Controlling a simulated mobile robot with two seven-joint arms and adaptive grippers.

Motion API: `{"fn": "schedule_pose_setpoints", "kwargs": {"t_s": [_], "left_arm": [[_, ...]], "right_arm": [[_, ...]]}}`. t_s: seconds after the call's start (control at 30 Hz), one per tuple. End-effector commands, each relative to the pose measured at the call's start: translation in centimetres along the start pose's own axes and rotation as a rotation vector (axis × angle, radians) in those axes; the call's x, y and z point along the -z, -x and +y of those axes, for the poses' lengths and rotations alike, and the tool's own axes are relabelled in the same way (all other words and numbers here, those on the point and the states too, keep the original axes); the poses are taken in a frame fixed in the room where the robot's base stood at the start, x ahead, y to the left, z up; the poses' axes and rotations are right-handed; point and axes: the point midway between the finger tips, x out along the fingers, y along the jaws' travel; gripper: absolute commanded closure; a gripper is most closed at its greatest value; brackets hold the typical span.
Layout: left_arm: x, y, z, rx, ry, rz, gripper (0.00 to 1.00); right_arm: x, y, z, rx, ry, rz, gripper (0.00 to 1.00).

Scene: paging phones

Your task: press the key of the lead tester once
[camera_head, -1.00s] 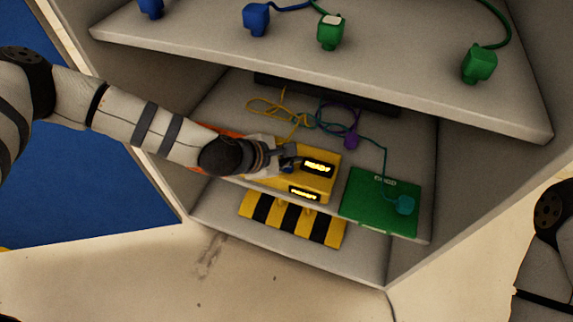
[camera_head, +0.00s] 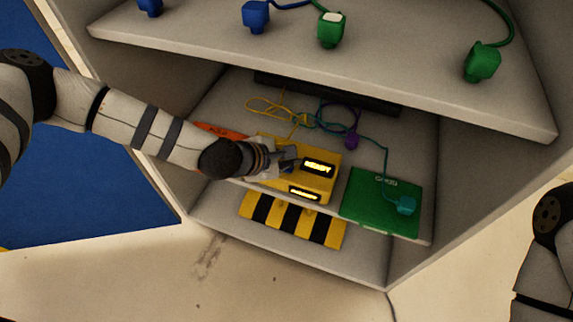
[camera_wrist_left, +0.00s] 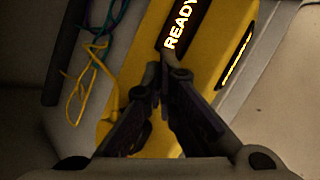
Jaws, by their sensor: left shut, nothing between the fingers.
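The lead tester is a yellow box (camera_head: 317,184) on the middle shelf, with a lit display on top and another on its front. In the left wrist view the tester (camera_wrist_left: 205,65) fills the middle, and its top display (camera_wrist_left: 181,28) reads READY. My left gripper (camera_head: 292,162) is over the tester's left part, beside the top display. In the left wrist view its shut, empty fingertips (camera_wrist_left: 160,84) are close to the display's near end. I cannot tell if they touch the tester. The key cannot be made out; the fingers cover part of the top. My right gripper is out of view.
A green board (camera_head: 366,207) with a teal plug (camera_head: 404,205) lies right of the tester. An orange item (camera_head: 212,131) is at its left, partly behind my arm. Yellow and purple cables lie behind. The upper shelf (camera_head: 390,65) with blue and green plugs overhangs.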

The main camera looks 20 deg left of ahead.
Motion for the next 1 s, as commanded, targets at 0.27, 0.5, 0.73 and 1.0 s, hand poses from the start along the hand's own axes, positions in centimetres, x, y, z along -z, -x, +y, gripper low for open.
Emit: {"fn": "schedule_pose_setpoints", "kwargs": {"t_s": [0.27,0.5,0.73,1.0], "left_arm": [[0.22,-0.28,-0.22,0.001,0.0,0.0,1.0],[0.37,-0.48,-0.36,0.0,0.0,0.0,1.0],[0.49,-0.63,-0.46,0.0,0.0,0.001,1.0],[0.44,-0.56,-0.41,0.0,0.0,0.001,1.0]], "right_arm": [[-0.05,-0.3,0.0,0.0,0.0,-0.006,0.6],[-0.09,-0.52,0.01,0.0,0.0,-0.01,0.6],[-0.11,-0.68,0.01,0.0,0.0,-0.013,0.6],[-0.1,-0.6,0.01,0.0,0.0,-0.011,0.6]]}}
